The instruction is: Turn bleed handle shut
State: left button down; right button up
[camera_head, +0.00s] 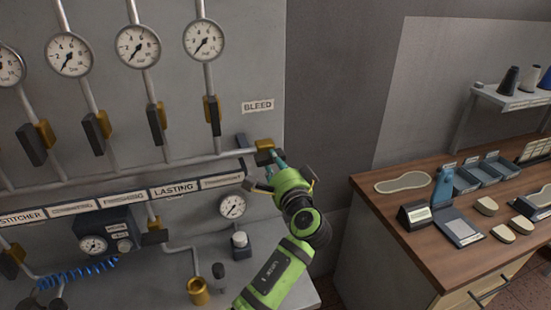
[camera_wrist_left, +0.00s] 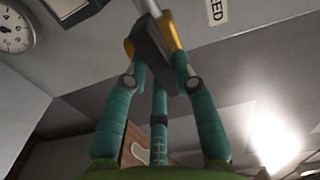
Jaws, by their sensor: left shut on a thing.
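The bleed valve (camera_head: 264,144) is a brass body at the right end of the horizontal pipe, below the BLEED label (camera_head: 258,106). Its dark grey handle (camera_wrist_left: 152,45) shows in the left wrist view beside the brass body (camera_wrist_left: 173,30); in the head view my fingers mostly cover it. My left gripper (camera_head: 277,164), green with teal fingers, reaches up to the valve from below. Its fingers (camera_wrist_left: 158,75) are closed around the dark handle, which sits between the fingertips. My right gripper is in neither view.
Several gauges (camera_head: 138,46) and other dark-handled valves (camera_head: 156,123) line the panel to the left. A wooden bench (camera_head: 400,215) with tools stands to the right.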

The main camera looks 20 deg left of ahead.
pick_arm(q)
jog(key=shift+m, duration=0.6)
